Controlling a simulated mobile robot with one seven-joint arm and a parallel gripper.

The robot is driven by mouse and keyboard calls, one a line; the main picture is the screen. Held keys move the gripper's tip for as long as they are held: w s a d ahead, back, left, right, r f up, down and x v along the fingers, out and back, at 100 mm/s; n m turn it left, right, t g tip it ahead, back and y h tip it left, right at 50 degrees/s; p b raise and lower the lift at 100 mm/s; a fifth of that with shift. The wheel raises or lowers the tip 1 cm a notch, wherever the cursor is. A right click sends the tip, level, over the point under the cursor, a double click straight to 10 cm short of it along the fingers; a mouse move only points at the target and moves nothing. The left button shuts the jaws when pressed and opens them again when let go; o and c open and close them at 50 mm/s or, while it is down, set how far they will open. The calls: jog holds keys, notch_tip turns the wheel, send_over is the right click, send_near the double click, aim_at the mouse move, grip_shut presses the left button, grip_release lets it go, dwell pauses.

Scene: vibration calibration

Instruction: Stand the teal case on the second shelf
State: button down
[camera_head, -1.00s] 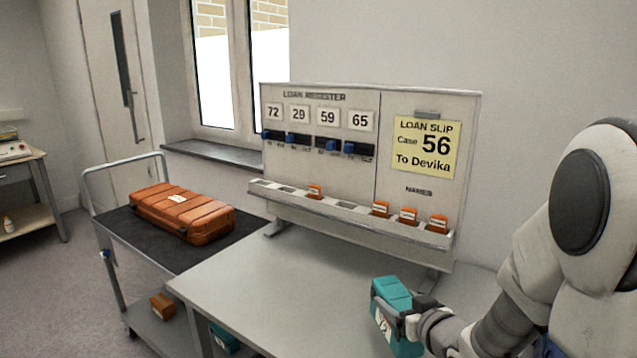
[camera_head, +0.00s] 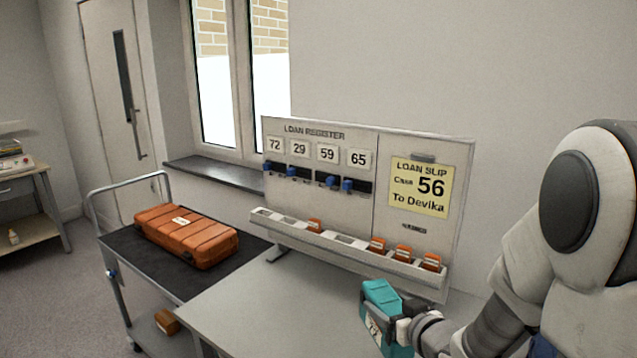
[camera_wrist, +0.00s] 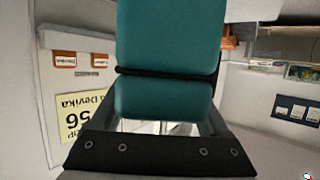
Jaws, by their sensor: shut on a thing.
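The teal case (camera_head: 383,318) is at the lower right of the head view, above or at the front of the grey table; I cannot tell whether it touches. My gripper (camera_head: 402,328) is shut on it from the right. A white label with dark marks shows on its near side. In the wrist view the teal case (camera_wrist: 170,40) fills the top middle, between the fingers of my gripper (camera_wrist: 165,125). The second shelf is not one I can pick out in these views.
A loan register board (camera_head: 330,180) with a yellow slip (camera_head: 420,187) stands on the table (camera_head: 262,312). An orange case (camera_head: 186,236) lies on a trolley (camera_head: 112,238) at left, with a small orange-brown box (camera_head: 167,321) below. A bench (camera_head: 45,205) stands far left.

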jog(key=shift+r, duration=0.6)
jog(key=shift+m+h, duration=0.6)
jog(key=shift+h, duration=0.1)
jog(key=f, duration=0.1)
jog(key=w+f, duration=0.1)
jog(key=w+a+f, duration=0.1)
jog(key=f, duration=0.1)
jog(key=shift+f, duration=0.1)
jog(key=f, duration=0.2)
jog(key=f+m+h, duration=0.1)
jog(key=f+h, duration=0.1)
jog(key=f, duration=0.1)
jog(key=shift+w+d+f+m+t, duration=0.2)
jog(key=shift+d+f+m+t, duration=0.1)
jog(key=shift+d+m, duration=0.1)
jog(key=shift+d+f+h, duration=0.1)
jog(key=shift+f+h, duration=0.2)
jog(key=shift+f, duration=0.25)
jog(key=shift+s+d, duration=0.1)
jog(key=shift+s, duration=0.1)
